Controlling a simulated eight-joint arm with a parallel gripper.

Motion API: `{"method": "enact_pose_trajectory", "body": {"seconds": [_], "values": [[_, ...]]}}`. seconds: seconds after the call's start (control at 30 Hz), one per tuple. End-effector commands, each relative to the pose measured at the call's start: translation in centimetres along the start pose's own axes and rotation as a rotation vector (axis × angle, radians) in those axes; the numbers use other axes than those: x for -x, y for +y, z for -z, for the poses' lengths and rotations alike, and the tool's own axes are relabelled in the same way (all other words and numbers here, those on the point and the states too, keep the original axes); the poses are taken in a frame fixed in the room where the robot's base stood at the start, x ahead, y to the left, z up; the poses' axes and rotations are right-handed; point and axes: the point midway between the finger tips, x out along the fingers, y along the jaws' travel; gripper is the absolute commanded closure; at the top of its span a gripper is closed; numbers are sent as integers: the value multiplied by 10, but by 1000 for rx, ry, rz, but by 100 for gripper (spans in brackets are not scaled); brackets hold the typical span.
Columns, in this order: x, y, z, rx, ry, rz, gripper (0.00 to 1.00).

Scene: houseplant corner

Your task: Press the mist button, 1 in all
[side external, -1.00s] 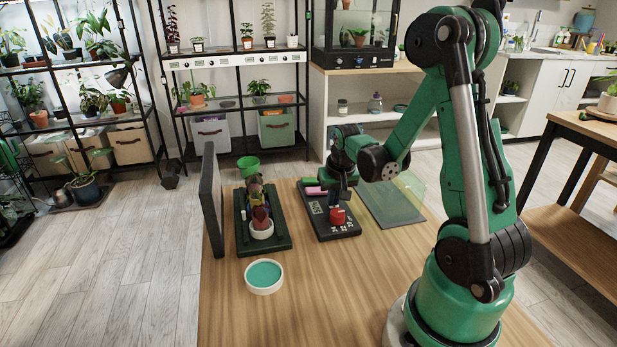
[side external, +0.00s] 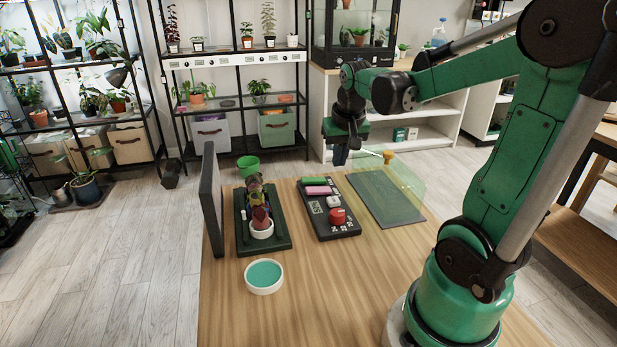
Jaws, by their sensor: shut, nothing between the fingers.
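A black control panel (side external: 347,231) lies on the wooden table. It carries a green bar (side external: 314,181), a pink bar (side external: 317,190), a white button (side external: 333,202) and a red button (side external: 337,216). Its labels are too small to read, so I cannot tell which one is the mist button. My gripper (side external: 341,158) points down, shut and empty, well above the far end of the panel and apart from it.
A dark green tray (side external: 281,244) with a potted plant stands left of the panel, beside an upright dark screen (side external: 211,200). A white dish (side external: 264,276) with teal inside sits in front. A green mat (side external: 370,194) lies to the right, near a see-through yellowish sheet (side external: 405,180).

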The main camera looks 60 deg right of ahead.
Motion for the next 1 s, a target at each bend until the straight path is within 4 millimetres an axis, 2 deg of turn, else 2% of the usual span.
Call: {"method": "enact_pose_trajectory", "body": {"seconds": [0.1, 0.3, 1.0], "values": [[15, 0, 0, 0, 0, 0, 100], [27, 0, 0, 0, 0, 0, 100], [29, -4, -2, 16, 6, 6, 100]]}}
